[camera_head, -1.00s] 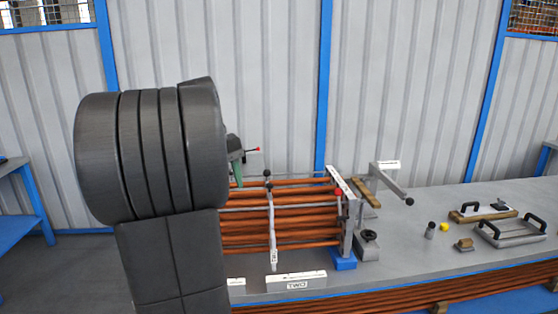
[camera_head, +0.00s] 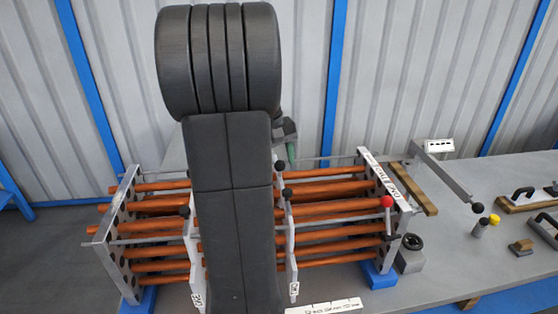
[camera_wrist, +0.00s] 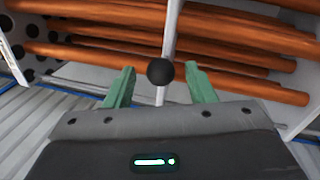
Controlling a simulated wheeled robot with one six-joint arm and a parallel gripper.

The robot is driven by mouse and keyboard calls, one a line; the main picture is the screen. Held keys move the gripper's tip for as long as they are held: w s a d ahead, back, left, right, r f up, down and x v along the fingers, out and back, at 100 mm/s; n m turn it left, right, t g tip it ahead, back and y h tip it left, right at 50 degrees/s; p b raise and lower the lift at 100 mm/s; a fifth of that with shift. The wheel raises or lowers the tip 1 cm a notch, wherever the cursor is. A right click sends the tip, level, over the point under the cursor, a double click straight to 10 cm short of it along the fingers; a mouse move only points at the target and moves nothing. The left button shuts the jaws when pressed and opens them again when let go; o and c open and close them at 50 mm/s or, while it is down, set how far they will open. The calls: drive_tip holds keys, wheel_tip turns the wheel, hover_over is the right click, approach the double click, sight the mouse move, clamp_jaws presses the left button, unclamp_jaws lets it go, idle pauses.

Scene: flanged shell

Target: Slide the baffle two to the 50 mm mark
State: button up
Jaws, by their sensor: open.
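Baffle two (camera_head: 291,235) is a pale upright plate across the orange tubes, right of my arm in the head view. It has black ball knobs and a small tag low down. Its position against the scale is not readable. My gripper (camera_wrist: 160,66) has two green fingers spread apart in the wrist view. A black ball knob (camera_wrist: 160,73) on a pale bar shows between the fingertips, with a gap on each side. It seems to be baffle two's rear knob. In the head view only a bit of green finger (camera_head: 291,151) shows beyond my arm.
Another baffle (camera_head: 190,240) stands left of my arm, partly hidden. End plates (camera_head: 120,240) close the tube bundle at both sides. A red knob (camera_head: 387,201) is at the right end. A white scale strip (camera_head: 325,307) lies in front. A wooden bar (camera_head: 412,188) lies to the right.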

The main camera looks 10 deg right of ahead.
drive_tip(key=shift+s+f, duration=0.2)
clamp_jaws()
drive_tip(key=d, duration=0.5)
drive_tip(key=shift+p, duration=0.4)
unclamp_jaws()
